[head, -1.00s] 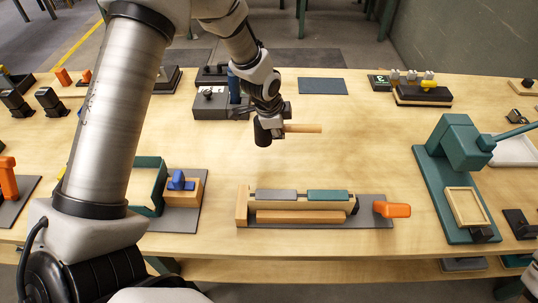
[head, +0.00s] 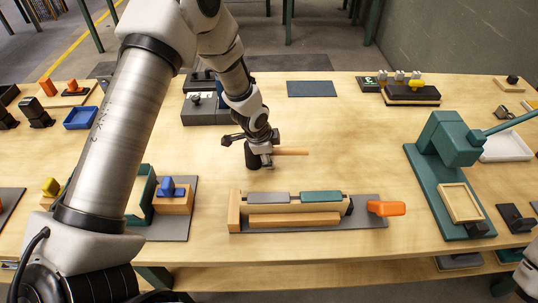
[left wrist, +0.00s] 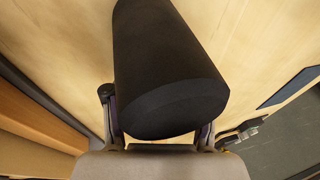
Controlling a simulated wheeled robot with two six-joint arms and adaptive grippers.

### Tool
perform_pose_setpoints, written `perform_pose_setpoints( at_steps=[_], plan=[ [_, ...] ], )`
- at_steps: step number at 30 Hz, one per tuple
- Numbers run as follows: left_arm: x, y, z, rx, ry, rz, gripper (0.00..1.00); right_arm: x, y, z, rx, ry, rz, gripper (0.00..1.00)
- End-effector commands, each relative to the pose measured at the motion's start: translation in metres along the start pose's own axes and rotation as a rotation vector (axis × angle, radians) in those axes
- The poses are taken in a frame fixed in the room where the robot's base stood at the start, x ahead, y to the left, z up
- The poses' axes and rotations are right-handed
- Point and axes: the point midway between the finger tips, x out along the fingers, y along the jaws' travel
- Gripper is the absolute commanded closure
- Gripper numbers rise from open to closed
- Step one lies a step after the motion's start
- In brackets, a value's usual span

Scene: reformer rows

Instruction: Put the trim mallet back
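The trim mallet has a black cylindrical head (head: 252,158) and a light wooden handle (head: 291,151). My left gripper (head: 265,154) is shut on the mallet, behind the long wooden clamp fixture (head: 290,221). The handle points right in the head view. In the left wrist view the black head (left wrist: 170,75) fills the middle, in front of the fingers (left wrist: 160,135), and hides the grip itself. Whether the mallet touches the table cannot be told. My right gripper is out of view.
A dark blue mat (head: 312,89) lies bare at the back. A green press (head: 453,150) stands at right. A dark box (head: 203,111) stands behind the left arm. A blue tray (head: 81,118) sits at left. The table between mallet and press is clear.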

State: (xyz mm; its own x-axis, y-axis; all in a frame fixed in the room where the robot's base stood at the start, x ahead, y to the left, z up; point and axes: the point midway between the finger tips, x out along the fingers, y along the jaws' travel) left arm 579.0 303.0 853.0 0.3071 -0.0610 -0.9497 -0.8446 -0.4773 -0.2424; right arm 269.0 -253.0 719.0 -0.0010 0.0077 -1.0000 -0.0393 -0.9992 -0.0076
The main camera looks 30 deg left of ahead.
Motion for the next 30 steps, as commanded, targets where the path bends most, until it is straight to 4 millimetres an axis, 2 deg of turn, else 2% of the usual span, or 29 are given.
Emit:
perform_pose_setpoints(
  at_steps=[9, 13, 14, 18, 21, 25, 30],
  plan=[
    [-0.006, -0.002, -0.001, 0.000, 0.001, -0.001, 0.47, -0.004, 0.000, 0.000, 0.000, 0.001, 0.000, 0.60],
    [-0.015, -0.001, 0.000, -0.001, 0.004, -0.004, 0.47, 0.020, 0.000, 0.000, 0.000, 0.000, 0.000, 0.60],
    [-0.020, 0.000, 0.000, -0.001, 0.003, -0.004, 0.47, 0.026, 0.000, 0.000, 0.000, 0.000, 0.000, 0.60],
    [-0.066, -0.002, -0.001, -0.001, 0.004, -0.005, 0.47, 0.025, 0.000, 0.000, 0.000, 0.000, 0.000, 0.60],
    [-0.092, -0.002, -0.001, -0.001, 0.003, -0.004, 0.47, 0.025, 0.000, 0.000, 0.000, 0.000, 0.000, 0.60],
    [-0.115, -0.002, -0.001, -0.001, 0.002, -0.003, 0.47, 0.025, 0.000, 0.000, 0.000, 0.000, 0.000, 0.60],
    [-0.124, -0.001, -0.001, 0.000, 0.000, 0.000, 0.47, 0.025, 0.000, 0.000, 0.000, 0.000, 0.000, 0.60]
  ],
)
